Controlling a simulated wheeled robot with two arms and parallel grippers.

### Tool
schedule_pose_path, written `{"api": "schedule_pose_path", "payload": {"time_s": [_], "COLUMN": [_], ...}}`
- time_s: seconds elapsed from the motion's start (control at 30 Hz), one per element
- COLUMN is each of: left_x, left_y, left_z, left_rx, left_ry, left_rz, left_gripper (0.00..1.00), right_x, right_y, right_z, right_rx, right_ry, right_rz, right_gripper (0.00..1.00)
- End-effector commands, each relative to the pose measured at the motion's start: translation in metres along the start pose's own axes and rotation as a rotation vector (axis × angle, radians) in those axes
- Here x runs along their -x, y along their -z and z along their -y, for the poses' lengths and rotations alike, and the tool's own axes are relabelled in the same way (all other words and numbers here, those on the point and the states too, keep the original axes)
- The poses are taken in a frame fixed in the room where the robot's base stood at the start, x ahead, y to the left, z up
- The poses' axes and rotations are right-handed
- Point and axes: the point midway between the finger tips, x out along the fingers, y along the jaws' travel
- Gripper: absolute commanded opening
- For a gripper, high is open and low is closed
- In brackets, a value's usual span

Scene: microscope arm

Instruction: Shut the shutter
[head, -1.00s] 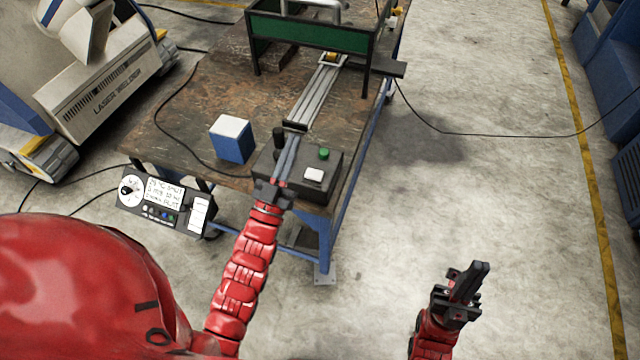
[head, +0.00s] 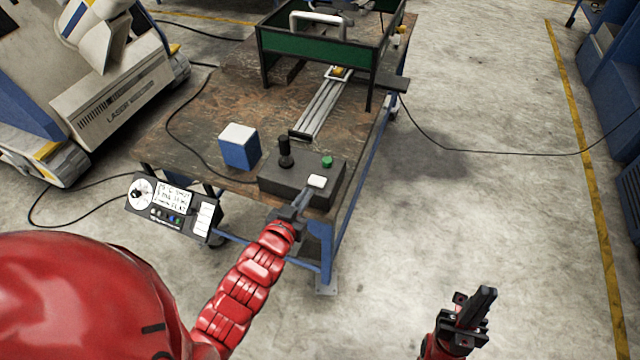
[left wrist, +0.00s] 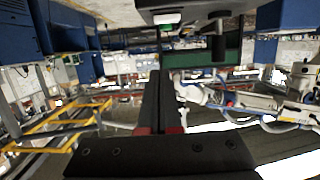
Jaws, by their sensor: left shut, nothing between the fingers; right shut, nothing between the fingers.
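A dark control box (head: 285,178) sits on the table's near corner. In the left wrist view the shut fingers (left wrist: 160,100) point toward the box (left wrist: 180,10), which appears upside down at the top. My right gripper (head: 478,307) is shut and empty over the floor. I cannot single out the shutter.
A green-sided frame (head: 320,52) with a handle stands over a metal rail (head: 322,107) on the table. A blue-and-white block (head: 240,150) stands left of the box. A panel (head: 170,207) with a dial and written card hangs at the table's near edge.

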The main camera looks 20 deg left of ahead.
Motion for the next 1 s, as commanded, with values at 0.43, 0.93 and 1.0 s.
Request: {"api": "schedule_pose_path", "payload": {"time_s": [0.43, 0.93, 1.0], "left_x": [-0.045, -0.107, -0.108], "left_y": [0.001, -0.024, -0.029], "left_z": [-0.002, 0.000, 0.000], "left_rx": [-0.003, 0.001, 0.001], "left_ry": [-0.004, -0.001, 0.000], "left_rz": [-0.005, 0.001, -0.001], "left_gripper": [0.00, 0.00, 0.00], "right_x": [0.031, 0.010, 0.009], "right_y": [-0.005, -0.002, -0.001], "right_z": [0.002, 0.001, 0.000], "right_rx": [0.000, 0.000, 0.000], "right_ry": [0.000, 0.000, 0.000], "right_rz": [0.000, 0.000, 0.000], "right_gripper": [0.00, 0.00, 0.00]}}
